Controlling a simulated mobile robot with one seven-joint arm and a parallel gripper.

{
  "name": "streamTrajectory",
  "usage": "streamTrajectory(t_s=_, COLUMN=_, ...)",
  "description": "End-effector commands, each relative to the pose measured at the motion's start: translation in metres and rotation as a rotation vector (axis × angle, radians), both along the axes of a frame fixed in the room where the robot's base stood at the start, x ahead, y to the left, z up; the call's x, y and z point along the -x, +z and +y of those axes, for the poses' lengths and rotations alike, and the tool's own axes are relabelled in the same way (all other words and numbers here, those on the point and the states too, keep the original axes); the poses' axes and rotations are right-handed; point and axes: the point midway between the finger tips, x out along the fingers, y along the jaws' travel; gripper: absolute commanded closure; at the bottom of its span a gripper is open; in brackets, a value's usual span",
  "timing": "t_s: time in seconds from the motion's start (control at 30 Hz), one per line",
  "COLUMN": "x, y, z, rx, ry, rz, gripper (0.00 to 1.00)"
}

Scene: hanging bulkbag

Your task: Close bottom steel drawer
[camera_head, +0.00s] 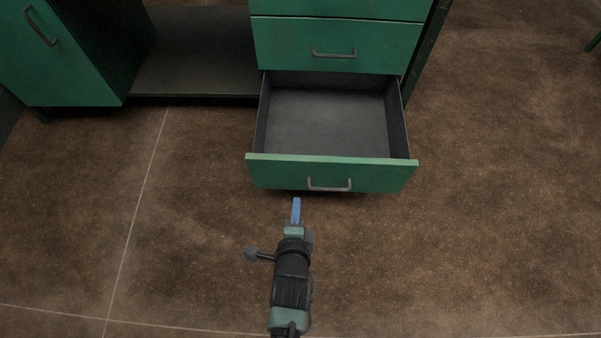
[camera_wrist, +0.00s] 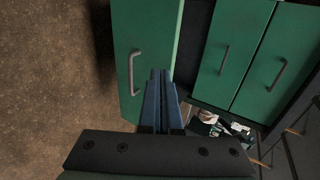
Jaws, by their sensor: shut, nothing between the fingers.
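The bottom steel drawer (camera_head: 275,173) is pulled well out from the green cabinet. Its inside is dark grey and looks empty. A grey bar handle (camera_head: 329,186) is on its green front. My gripper (camera_head: 297,201) is in front of the drawer, a little left of the handle, and looks apart from the front. In the wrist view my gripper's blue fingers (camera_wrist: 161,75) are together with nothing between them. The wrist view is turned sideways, and the drawer front (camera_wrist: 150,30) with its handle (camera_wrist: 131,72) lies left of and behind the fingertips.
The drawer above (camera_head: 285,42) is shut. A green cabinet door (camera_head: 55,60) is at the upper left, beside a low dark shelf (camera_head: 195,60). Several small items (camera_wrist: 225,127) show at lower right in the wrist view. The brown floor (camera_head: 480,220) is clear around the drawer.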

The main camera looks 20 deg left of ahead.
Motion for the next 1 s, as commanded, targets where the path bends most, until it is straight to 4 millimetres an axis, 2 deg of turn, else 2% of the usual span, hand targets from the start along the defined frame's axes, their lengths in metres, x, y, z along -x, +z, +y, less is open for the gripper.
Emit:
streamTrajectory(t_s=0.5, x=-0.084, y=-0.052, z=0.025, rx=0.002, ry=0.003, rz=-0.005, gripper=1.00)
streamTrajectory(t_s=0.7, x=-0.111, y=-0.048, z=0.031, rx=0.003, ry=0.001, rz=-0.005, gripper=1.00)
streamTrajectory(t_s=1.0, x=-0.119, y=-0.045, z=0.034, rx=0.003, ry=0.001, rz=-0.003, gripper=1.00)
